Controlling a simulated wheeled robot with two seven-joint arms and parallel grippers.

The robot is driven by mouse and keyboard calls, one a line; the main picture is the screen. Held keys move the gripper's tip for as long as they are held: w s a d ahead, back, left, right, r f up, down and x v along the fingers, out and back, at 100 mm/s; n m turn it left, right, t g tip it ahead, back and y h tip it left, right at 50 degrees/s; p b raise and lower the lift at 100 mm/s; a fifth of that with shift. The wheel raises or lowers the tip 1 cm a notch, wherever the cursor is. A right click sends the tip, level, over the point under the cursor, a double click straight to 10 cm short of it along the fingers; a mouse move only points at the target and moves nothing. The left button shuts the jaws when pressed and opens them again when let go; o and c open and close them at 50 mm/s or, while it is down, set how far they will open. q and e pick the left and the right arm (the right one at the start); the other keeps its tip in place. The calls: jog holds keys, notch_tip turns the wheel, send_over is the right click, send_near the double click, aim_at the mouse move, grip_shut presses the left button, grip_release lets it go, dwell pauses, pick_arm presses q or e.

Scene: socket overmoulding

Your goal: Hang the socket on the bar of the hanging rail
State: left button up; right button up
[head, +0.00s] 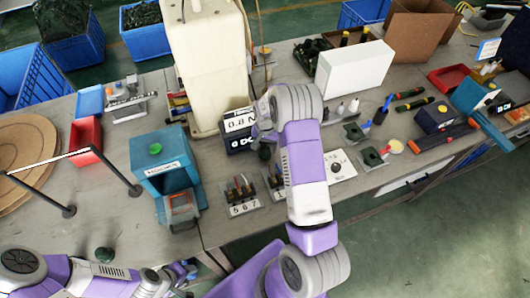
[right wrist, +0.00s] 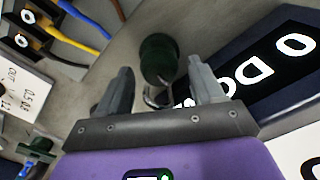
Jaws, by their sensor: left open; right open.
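The hanging rail stands at the left of the table in the head view, with a pale bar (head: 48,160) between two dark posts. A dark green rounded piece, which looks like the socket (head: 264,152), is beside the labelled black box; in the right wrist view the socket (right wrist: 158,58) has a metal loop at its lower end. My right gripper (right wrist: 162,88) is open, with its fingers on either side of the loop end; I cannot tell whether they touch it. My left gripper (head: 184,272) is small at the bottom of the head view, away from the rail, and looks empty.
A teal machine (head: 163,165) stands between the rail and my right arm. A red bin (head: 86,138) is behind the rail. The black display box (head: 240,130) is close beside my right gripper. Terminal blocks with wires (head: 240,197) stand in front.

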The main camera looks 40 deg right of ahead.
jog(key=shift+c, duration=0.5)
jog(key=shift+r, duration=0.15)
jog(key=c, duration=1.1)
